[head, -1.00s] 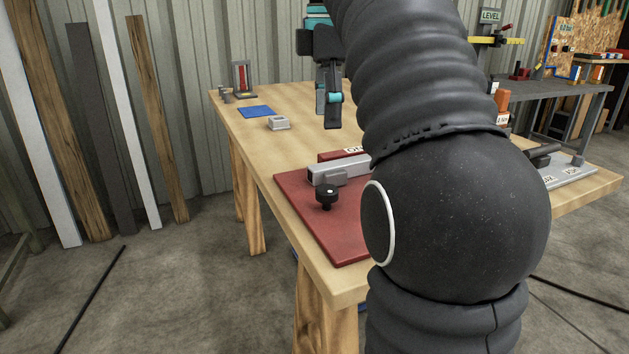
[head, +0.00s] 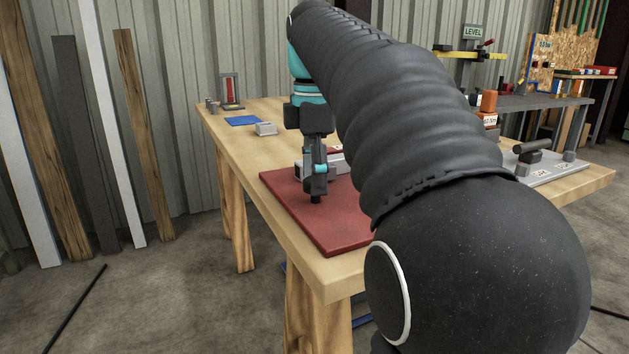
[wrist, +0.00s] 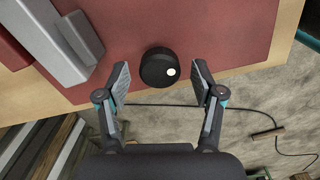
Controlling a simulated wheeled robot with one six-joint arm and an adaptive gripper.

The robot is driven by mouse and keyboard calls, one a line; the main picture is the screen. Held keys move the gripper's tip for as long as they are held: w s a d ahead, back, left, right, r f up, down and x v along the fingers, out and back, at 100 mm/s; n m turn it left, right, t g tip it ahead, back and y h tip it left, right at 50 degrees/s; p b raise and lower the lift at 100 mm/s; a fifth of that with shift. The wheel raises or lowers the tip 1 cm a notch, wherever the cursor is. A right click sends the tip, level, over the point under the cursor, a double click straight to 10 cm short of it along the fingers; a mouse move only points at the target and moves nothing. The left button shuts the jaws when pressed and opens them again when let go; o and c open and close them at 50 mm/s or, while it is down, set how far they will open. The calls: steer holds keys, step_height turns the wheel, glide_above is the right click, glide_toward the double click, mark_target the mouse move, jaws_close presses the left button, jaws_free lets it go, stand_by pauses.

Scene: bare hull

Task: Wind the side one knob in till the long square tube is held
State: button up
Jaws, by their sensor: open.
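The black round knob (wrist: 157,68) with a white dot stands between the two open fingers of my gripper (wrist: 160,85) in the wrist view. A gap shows on each side of it, so neither finger touches it. In the head view my gripper (head: 315,185) points down over the red board and hides most of the knob; only its lower stem shows. The grey square tube (wrist: 52,40) lies on the red board (wrist: 190,30), left of the knob in the wrist view. In the head view the tube (head: 338,163) is partly hidden behind my gripper.
The red board sits near the edge of the wooden table (head: 290,230). A blue mat (head: 243,121) and a small grey block (head: 265,128) lie farther back. A grey plate with a black handle (head: 540,165) is at the right.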

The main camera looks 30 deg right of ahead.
steer(key=shift+f, duration=0.15)
steer(key=c, duration=1.1)
steer(key=shift+c, duration=0.2)
steer(key=shift+m+p, duration=0.3)
steer(key=shift+p, duration=0.05)
